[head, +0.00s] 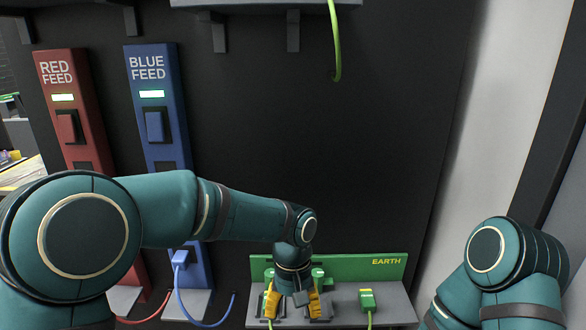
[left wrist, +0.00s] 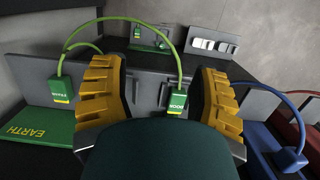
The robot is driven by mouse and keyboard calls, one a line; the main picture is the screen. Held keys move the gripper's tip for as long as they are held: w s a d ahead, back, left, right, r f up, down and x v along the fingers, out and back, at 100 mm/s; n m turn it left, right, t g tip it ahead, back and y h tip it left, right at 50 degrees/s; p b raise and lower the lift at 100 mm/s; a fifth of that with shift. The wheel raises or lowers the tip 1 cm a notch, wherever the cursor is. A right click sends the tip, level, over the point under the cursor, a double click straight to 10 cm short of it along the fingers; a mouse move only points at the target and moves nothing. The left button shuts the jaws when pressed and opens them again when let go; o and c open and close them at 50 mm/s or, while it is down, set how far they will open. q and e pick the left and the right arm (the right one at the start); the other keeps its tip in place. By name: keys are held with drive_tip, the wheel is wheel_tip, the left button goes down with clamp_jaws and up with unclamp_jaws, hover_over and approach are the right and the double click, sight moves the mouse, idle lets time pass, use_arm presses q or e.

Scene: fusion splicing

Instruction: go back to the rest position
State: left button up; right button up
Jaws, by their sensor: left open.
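My left gripper (head: 294,303) is low in the head view, in front of the green EARTH board (head: 345,266). Its yellow fingers are apart. In the left wrist view my left gripper (left wrist: 160,92) is open, with a green plug marked DOOR (left wrist: 177,103) showing between the fingers, not gripped. A green cable arcs from that plug to another green plug (left wrist: 62,90) at the left. My right arm is at the right edge of the head view.
The red feed post (head: 82,125) and blue feed post (head: 165,130) stand at the left, with cables below. A grey shelf (head: 262,6) with a hanging green cable (head: 336,50) is overhead. Another green plug (head: 367,300) is right of my left gripper. The dark panel between is clear.

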use_arm(q)
drive_tip(key=s+a+f+h, duration=0.2)
drive_tip(key=a+f+h, duration=0.1)
drive_tip(key=f, duration=1.1)
drive_tip(key=s+a+f+t, duration=0.1)
drive_tip(key=s+a+f, duration=0.2)
drive_tip(key=s+f, duration=0.2)
drive_tip(key=s+a+f+n+t+h, duration=0.1)
drive_tip(key=s+a+f+t, duration=0.1)
drive_tip(key=s+a+f, duration=0.2)
wheel_tip(320, 180, down, 3)
drive_tip(key=shift+s+r+n, duration=0.15)
drive_tip(key=shift+s+n, duration=0.15)
drive_tip(key=shift+s, duration=0.85)
use_arm(e)
drive_tip(key=shift+w, duration=0.1)
